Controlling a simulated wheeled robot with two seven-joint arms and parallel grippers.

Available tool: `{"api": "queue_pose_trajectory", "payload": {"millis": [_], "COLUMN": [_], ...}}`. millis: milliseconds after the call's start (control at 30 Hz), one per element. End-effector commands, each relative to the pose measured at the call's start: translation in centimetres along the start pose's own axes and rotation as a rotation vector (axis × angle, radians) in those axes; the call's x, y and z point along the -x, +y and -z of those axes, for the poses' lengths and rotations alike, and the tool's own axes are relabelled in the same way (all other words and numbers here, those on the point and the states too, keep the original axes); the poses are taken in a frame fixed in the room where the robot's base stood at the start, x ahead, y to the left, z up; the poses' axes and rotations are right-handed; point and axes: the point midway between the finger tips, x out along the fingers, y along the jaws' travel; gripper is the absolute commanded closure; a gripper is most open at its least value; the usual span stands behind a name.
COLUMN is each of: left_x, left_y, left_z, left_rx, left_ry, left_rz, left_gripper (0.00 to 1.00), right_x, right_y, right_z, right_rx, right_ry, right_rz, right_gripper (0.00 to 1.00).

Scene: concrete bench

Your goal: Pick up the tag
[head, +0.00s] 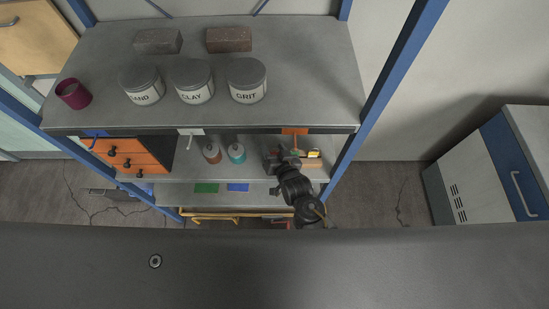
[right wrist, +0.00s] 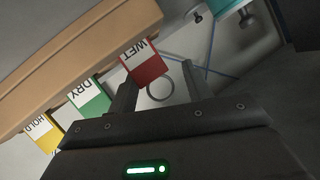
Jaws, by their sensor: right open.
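Three tags hang in a row from a wooden rail (right wrist: 75,60) in the right wrist view: a red tag marked WET (right wrist: 146,66), a green tag marked DRY (right wrist: 90,98) and a yellow tag marked HOLD (right wrist: 48,133). My right gripper (right wrist: 158,82) is open, its fingers pointing towards the rail; the red tag is closest to them, by the left finger. I cannot tell whether they touch. In the head view my right gripper (head: 283,158) is at the middle shelf, beside the yellow tag (head: 314,154). My left gripper is not in view.
The top shelf (head: 300,90) holds three labelled jars, two bricks and a maroon cup (head: 73,93). Below are an orange drawer unit (head: 128,155) and two bottles (head: 237,153). A blue post (head: 362,120) stands right of my gripper. An orange hook plate (head: 294,131) hangs above it.

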Motion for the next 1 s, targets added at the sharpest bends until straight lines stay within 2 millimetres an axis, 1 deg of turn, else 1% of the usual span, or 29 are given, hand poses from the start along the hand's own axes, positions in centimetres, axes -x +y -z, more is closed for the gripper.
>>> {"api": "queue_pose_trajectory", "payload": {"millis": [33,100,200,400,700,1000], "left_x": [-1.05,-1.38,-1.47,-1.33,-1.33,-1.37], "left_y": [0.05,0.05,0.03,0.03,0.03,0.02], "left_z": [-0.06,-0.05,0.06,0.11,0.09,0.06], "left_rx": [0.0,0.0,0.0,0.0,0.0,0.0], "left_ry": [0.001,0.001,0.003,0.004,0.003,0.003], "left_rz": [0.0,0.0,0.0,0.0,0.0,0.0], "left_gripper": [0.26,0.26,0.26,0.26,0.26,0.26], "right_x": [-0.84,-1.38,-1.66,-1.61,-1.61,-1.52], "right_y": [0.13,0.08,0.01,-0.03,-0.02,-0.14], "right_z": [-0.46,-0.32,-0.16,-0.03,-0.06,0.13], "right_rx": [-0.001,0.0,0.0,-0.001,0.0,-0.001], "right_ry": [0.0,0.0,-0.001,-0.001,-0.002,-0.002], "right_rz": [0.001,0.001,0.0,0.0,0.0,0.0], "right_gripper": [0.5,0.5,0.5,0.5,0.88,0.89]}}
